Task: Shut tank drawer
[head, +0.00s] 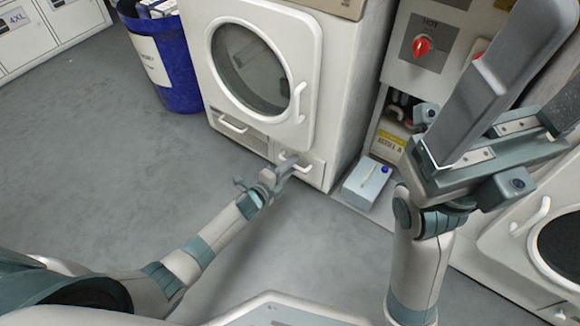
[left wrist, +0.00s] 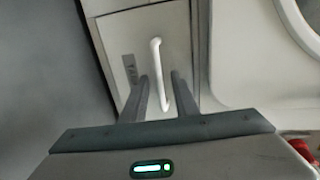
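The tank drawer (head: 314,172) is a small pale front with a white bar handle, low at the right of the white dryer (head: 332,75). I cannot tell how far it stands out. In the left wrist view its front (left wrist: 127,70) and upright handle (left wrist: 156,75) show. My left gripper (head: 288,163) is at this handle; in the wrist view its two fingers (left wrist: 163,85) are apart, one on each side of the handle. Contact cannot be made out. My right gripper (head: 535,75) is raised at the right, fingers apart and empty, far from the drawer.
A blue bin (head: 178,62) stands left of the dryer. A grey-white box (head: 366,185) with a blue cap is on the floor to its right. A panel with a red knob (head: 421,46) is beyond. Another machine (head: 515,245) stands at far right. The grey floor at left is clear.

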